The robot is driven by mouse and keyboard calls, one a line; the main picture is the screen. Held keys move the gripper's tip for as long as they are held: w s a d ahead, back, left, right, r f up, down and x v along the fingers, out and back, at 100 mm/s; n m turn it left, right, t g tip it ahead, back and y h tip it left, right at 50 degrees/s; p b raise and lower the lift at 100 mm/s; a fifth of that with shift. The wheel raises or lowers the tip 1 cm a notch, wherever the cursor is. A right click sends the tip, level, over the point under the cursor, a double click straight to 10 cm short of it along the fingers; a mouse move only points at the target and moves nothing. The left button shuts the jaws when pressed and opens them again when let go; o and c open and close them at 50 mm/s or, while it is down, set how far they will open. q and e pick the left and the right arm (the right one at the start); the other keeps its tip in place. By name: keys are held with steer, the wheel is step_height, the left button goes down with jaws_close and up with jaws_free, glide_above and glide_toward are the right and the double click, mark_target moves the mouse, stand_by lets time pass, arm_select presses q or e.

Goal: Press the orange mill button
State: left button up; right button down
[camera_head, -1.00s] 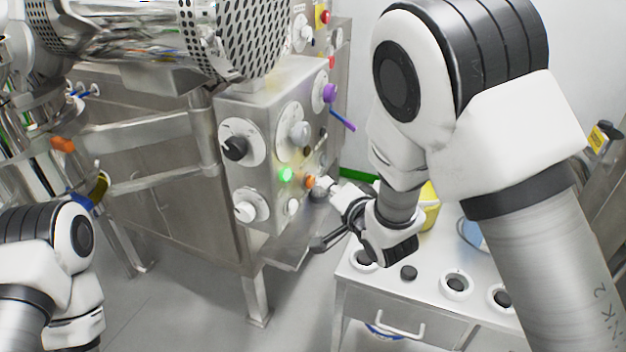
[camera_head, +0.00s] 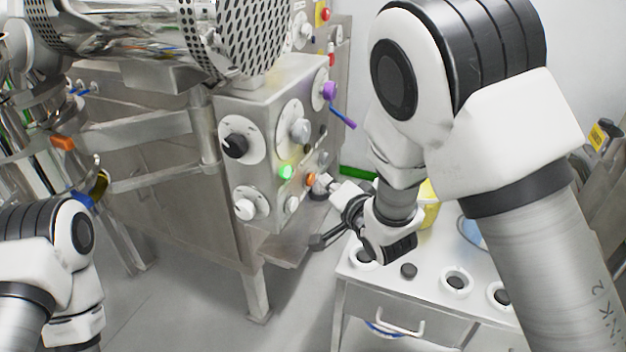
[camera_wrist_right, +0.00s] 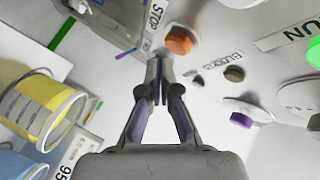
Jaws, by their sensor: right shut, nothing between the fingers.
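The orange button (camera_head: 310,179) sits on the front of the steel control box (camera_head: 262,110), to the right of the lit green button (camera_head: 286,172). My right gripper (camera_head: 322,184) is just right of the orange button, its fingertips very close to it; contact cannot be told in the head view. In the right wrist view the orange button (camera_wrist_right: 179,40) is ahead of and slightly right of the shut, empty fingertips (camera_wrist_right: 159,64), with a small gap in the picture. A STOP label (camera_wrist_right: 152,18) is beside it. My left arm shows at lower left, but its gripper is out of view.
Dials, including a black knob (camera_head: 235,146), surround the buttons. A white cart (camera_head: 420,290) with round holders and a yellow container (camera_head: 429,208) stands at right.

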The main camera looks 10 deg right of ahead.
stand_by(0.4)
steer(key=shift+w+a, duration=0.2)
steer(key=shift+a, duration=0.2)
steer(key=shift+w+a+p, duration=0.3)
steer(key=shift+a+p, duration=0.05)
stand_by(0.7)
stand_by(0.3)
steer(key=shift+s+d, duration=0.5)
steer(key=shift+d, duration=0.25)
steer(key=s+d, duration=0.1)
steer(key=d, duration=0.1)
steer(key=s+d+b, duration=0.1)
steer(key=d, duration=0.1)
steer(key=shift+s, duration=0.4)
